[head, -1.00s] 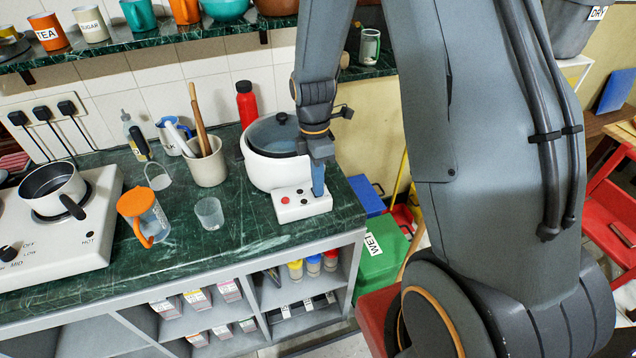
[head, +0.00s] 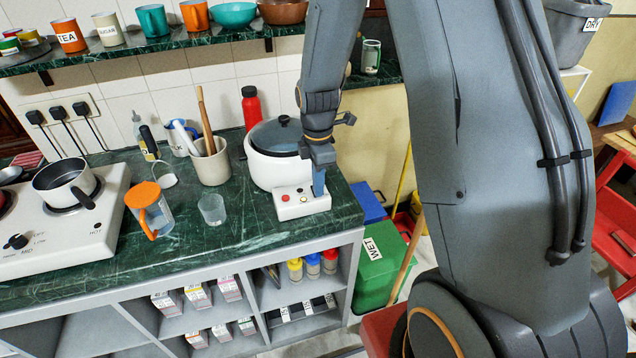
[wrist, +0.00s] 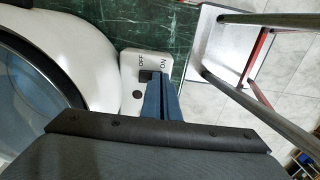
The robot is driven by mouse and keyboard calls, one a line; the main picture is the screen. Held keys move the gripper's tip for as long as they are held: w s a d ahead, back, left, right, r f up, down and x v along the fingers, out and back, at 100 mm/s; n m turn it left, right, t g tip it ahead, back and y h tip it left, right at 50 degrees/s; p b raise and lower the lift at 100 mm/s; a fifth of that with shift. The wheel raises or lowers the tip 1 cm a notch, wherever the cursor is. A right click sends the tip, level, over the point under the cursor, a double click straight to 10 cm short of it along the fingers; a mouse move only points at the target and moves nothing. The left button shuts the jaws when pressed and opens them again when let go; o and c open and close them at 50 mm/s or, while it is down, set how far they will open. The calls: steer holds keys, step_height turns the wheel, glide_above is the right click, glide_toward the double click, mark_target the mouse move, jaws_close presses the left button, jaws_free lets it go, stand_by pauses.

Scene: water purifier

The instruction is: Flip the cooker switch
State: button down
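The white cooker (head: 268,168) with a dark glass lid stands at the right end of the green counter. Its control panel (head: 297,205) sticks out in front, with a red button (head: 285,198). In the wrist view the panel (wrist: 133,62) carries OFF and ON labels and a small black switch (wrist: 146,76). My gripper (head: 318,188) points down at the panel's right part. In the wrist view its blue fingers (wrist: 161,82) are together, with nothing seen between them. Their tips are beside the switch, on the ON side, and partly cover it. I cannot tell whether they touch it.
A utensil pot (head: 212,165), a clear cup (head: 212,209) and an orange-topped jug (head: 149,208) stand left of the cooker. A hob with a saucepan (head: 68,182) is further left. A shelf (head: 130,48) with mugs hangs above. A green bin (head: 378,265) stands right of the counter.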

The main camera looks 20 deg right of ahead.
steer(key=shift+s+a+f, duration=0.15)
steer(key=shift+s+f, duration=0.35)
steer(key=shift+f, duration=0.1)
steer(key=shift+w+r, duration=0.2)
steer(key=shift+w, duration=0.35)
steer(key=shift+w+r+p, duration=0.15)
steer(key=shift+r+p, duration=0.3)
step_height(320, 180, up, 14)
steer(key=s, duration=0.2)
steer(key=s+f+m+t+b, duration=0.1)
steer(key=s+f+m+b, duration=0.3)
steer(key=s+m, duration=0.9)
steer(key=f+m, duration=0.1)
steer(key=m, duration=0.4)
steer(key=shift+s+f+t, duration=0.25)
steer(key=shift+t, duration=0.05)
